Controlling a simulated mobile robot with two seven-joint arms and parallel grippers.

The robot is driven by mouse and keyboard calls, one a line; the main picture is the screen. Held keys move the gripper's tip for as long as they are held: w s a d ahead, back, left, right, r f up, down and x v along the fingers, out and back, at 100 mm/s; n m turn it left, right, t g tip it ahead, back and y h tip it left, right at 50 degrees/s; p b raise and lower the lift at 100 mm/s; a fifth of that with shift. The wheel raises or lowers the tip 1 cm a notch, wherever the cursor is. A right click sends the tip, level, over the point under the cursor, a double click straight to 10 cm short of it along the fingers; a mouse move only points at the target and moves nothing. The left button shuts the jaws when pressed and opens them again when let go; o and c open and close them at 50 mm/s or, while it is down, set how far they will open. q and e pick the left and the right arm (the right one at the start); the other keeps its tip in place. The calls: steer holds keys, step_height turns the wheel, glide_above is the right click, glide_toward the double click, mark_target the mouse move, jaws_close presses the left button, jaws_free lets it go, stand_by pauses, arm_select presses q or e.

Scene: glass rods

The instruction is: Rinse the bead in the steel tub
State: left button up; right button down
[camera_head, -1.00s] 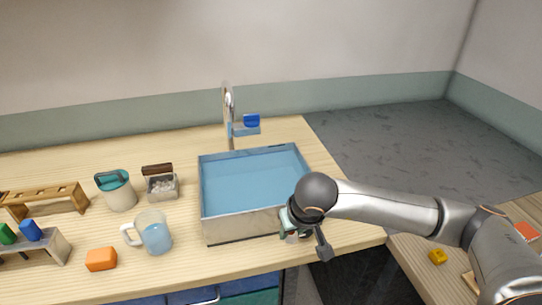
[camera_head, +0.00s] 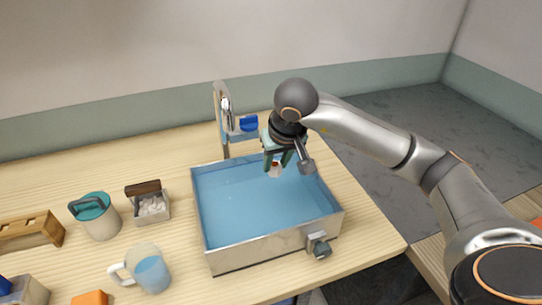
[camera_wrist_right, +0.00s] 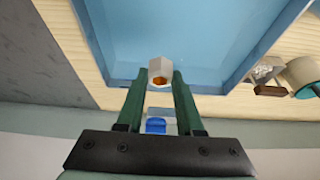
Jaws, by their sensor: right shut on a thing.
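The steel tub (camera_head: 262,251) stands on the wooden counter, with a light blue interior; I cannot tell whether that blue is water. My right gripper (camera_head: 277,163) points down over the back right part of the tub. It is shut on the bead (camera_wrist_right: 160,70), a small pale faceted piece with an orange middle, held between the fingertips. The bead also shows below the fingers in the head view (camera_head: 275,171). It looks above the tub floor, but its exact height is unclear. My left gripper is not in view.
A tap (camera_head: 224,115) with a blue handle (camera_head: 248,124) stands behind the tub. A grey knob (camera_head: 320,246) sits on the tub's front wall. To the left are a glass mug (camera_head: 150,270), a teal-lidded pot (camera_head: 100,222) and a small box of white pieces (camera_head: 152,206).

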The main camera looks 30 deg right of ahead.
step_height(320, 180, down, 10)
steer(key=b, duration=0.8)
steer(key=shift+f, duration=0.25)
step_height(320, 180, down, 2)
steer(key=shift+b, duration=0.95)
steer(key=shift+f+b, duration=0.7)
steer(key=shift+f, duration=0.05)
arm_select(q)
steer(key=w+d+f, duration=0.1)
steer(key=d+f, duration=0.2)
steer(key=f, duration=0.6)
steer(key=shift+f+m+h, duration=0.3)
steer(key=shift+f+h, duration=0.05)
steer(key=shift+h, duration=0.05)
arm_select(e)
steer(key=shift+f, duration=0.15)
